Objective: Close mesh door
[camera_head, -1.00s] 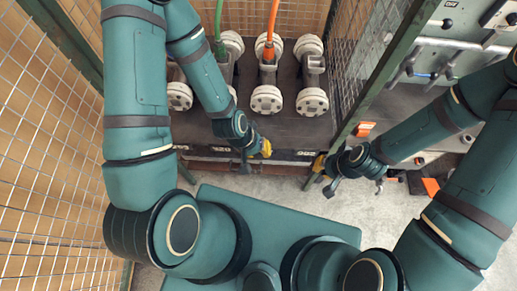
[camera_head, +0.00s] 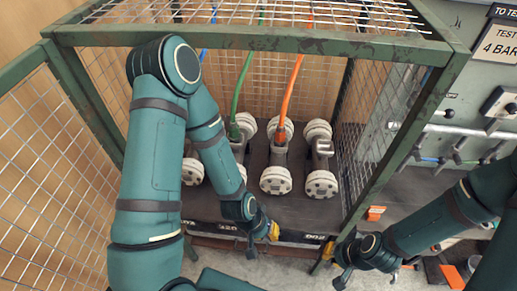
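A mesh door (camera_head: 62,165) with a green frame stands swung open on the left of the green-framed cage (camera_head: 290,43). The cage front is open. Inside, several pale flanged pipe pieces (camera_head: 278,160) stand on a dark floor. My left gripper (camera_head: 262,241) is just in front of the cage's lower front edge, to the right of the door and apart from it. Its fingers look spread and empty. My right gripper (camera_head: 335,265) is near the foot of the cage's right front post, also spread and empty. The door's lower part is out of view.
A green hose (camera_head: 242,90) and an orange hose (camera_head: 292,85) run down to pipe pieces. A grey panel (camera_head: 465,110) with handles stands right of the cage. My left upper arm is between the door and the cage opening.

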